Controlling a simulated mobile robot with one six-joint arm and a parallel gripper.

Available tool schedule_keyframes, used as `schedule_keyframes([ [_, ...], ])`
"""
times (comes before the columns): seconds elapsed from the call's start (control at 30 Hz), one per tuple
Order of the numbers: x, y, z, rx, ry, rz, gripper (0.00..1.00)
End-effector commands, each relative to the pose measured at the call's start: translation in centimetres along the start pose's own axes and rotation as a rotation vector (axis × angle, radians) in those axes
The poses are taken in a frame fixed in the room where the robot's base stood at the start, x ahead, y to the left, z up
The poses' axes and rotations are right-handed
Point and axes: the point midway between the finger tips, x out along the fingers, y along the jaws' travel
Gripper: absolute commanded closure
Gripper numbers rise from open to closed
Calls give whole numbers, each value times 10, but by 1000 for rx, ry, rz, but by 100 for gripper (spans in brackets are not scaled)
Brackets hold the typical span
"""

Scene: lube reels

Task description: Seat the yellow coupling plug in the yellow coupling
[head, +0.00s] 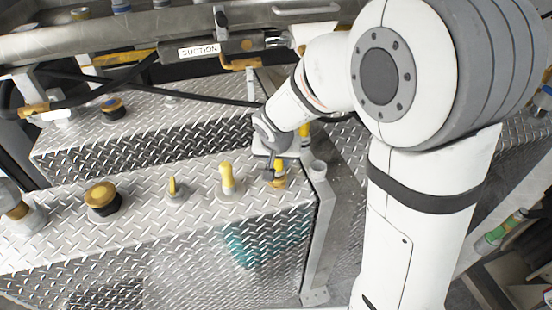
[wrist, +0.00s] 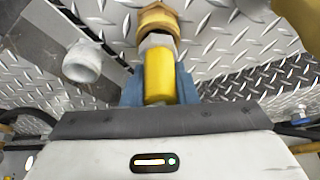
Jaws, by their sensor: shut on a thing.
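The yellow coupling plug (wrist: 159,78) is a yellow cylinder with a grey hex part at its far end. My gripper (wrist: 159,92) is shut on it, with a blue finger on each side. The hex end lines up with the brass-yellow coupling (wrist: 157,19) and appears to meet it. I cannot tell how deep the plug sits, as the joint is partly hidden. In the head view, my gripper (head: 275,168) points down at the right end of the tread-plate box, directly over the yellow coupling (head: 278,182). The plug is mostly hidden there.
A yellow-topped fitting (head: 227,180), a small yellow lever (head: 173,187) and a yellow-black knob (head: 101,198) stand leftward on the tread-plate box. A rail with a SUCTION label (head: 199,51) crosses behind.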

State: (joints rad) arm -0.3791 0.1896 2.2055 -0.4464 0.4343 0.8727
Motion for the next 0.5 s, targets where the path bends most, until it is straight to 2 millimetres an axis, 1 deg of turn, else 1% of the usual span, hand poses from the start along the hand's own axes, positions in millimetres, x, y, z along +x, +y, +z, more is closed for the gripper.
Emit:
schedule_keyframes([
  [0.17,4,0,1,0,1,0,100],
  [0.2,2,0,1,-1,0,0,71],
  [0.43,2,0,1,-1,0,0,53],
  [0.5,2,0,1,-1,0,0,52],
])
